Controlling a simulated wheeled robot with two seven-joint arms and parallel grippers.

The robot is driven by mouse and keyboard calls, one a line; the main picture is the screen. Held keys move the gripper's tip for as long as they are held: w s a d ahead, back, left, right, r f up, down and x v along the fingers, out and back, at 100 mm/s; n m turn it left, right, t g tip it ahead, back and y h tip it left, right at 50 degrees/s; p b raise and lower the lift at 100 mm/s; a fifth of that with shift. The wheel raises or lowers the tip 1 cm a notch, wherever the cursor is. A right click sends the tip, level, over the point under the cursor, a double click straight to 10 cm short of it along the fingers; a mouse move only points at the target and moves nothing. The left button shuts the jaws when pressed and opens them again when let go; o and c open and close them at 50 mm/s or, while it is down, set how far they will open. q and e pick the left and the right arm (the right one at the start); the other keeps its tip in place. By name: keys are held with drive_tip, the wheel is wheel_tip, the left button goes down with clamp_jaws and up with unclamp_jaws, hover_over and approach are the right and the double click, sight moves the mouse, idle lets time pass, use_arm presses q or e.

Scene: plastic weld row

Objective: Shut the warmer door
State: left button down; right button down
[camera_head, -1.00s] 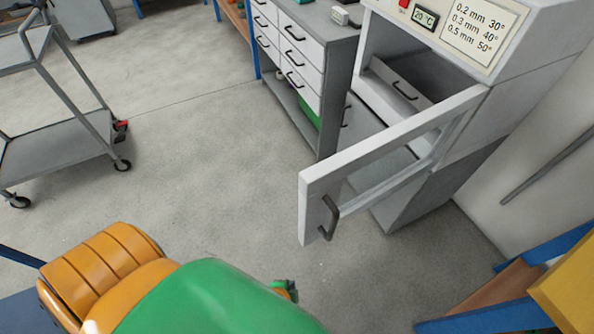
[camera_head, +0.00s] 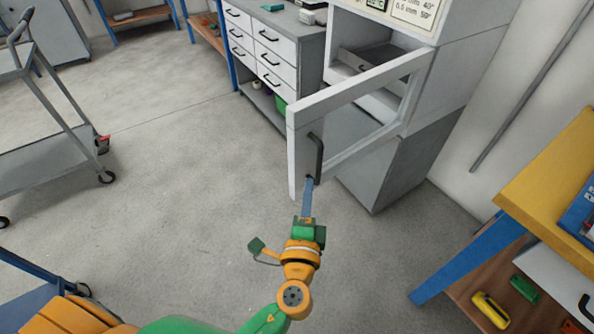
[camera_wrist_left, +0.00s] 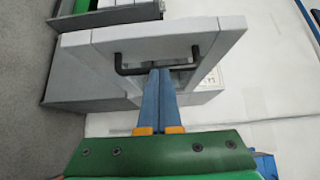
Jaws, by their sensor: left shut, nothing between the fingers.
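The warmer (camera_head: 455,75) is a white and grey cabinet at the upper right of the head view. Its white framed door (camera_head: 298,150) stands wide open, swung out into the room. A dark bar handle (camera_head: 317,158) is on the door's free end. My left gripper (camera_head: 308,184) is at the lower end of this handle, its blue fingers together and empty. In the left wrist view, the fingertips (camera_wrist_left: 161,74) overlap the middle of the handle (camera_wrist_left: 135,71) on the door (camera_wrist_left: 215,45). I cannot tell whether they touch it. My right gripper is out of view.
A grey drawer unit (camera_head: 310,50) stands left of the warmer. A grey trolley (camera_head: 50,145) is at the left. A yellow-topped bench (camera_head: 545,165) with blue legs is at the right. The floor (camera_head: 190,190) left of the door is clear.

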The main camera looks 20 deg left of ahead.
use_arm(q)
drive_tip(key=w+a, duration=0.1)
drive_tip(key=w+a+p, duration=0.1)
drive_tip(key=w, duration=0.1)
drive_tip(key=shift+w+a, duration=0.25)
drive_tip(key=shift+a, duration=0.15)
drive_tip(key=shift+w+a, duration=0.25)
drive_tip(key=shift+a, duration=0.3)
